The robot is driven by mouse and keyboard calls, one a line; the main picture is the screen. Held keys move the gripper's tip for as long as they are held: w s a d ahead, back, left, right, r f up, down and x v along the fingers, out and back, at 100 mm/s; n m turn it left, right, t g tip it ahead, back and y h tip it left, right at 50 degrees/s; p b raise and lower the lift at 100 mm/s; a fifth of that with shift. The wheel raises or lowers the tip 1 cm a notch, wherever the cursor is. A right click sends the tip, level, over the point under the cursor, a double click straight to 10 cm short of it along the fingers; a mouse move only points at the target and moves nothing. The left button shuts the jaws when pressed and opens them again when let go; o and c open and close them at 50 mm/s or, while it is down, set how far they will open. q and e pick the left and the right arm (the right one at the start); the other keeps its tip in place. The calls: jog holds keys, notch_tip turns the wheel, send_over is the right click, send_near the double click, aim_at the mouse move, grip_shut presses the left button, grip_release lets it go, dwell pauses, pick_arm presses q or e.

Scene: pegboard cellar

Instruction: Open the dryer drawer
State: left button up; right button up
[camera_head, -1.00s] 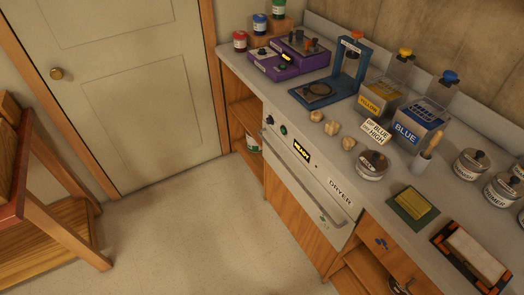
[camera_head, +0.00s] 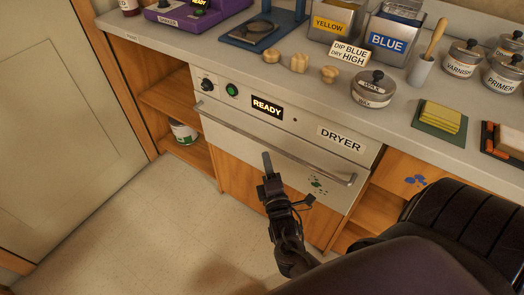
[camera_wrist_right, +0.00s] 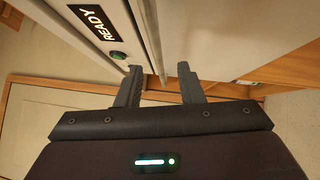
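The dryer (camera_head: 325,165) is a pale metal front under the counter with a lit READY display (camera_head: 267,107), a green button and a dark knob. A long bar handle (camera_head: 300,160) crosses it; the drawer looks shut. My right gripper (camera_head: 268,165) is in front of the dryer near the handle's middle. In the right wrist view, the right gripper's fingers (camera_wrist_right: 160,82) are apart, with a thin bar-like edge (camera_wrist_right: 158,65) of the dryer front showing between the tips. I cannot tell whether they touch it. My left gripper is out of view.
The counter (camera_head: 180,43) above holds a sign, wooden knobs, a wax tin (camera_head: 374,88), yellow and blue tanks and other jars. Open wooden shelves (camera_head: 170,100) flank the dryer. The floor (camera_head: 150,220) in front is clear on the left.

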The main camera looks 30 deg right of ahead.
aim_at(262, 141)
jog(key=x, duration=0.7)
jog(key=shift+w+d+r, duration=0.1)
jog(key=shift+w+r, duration=0.2)
jog(key=shift+w, duration=0.05)
jog(key=shift+c, duration=0.4)
grip_shut()
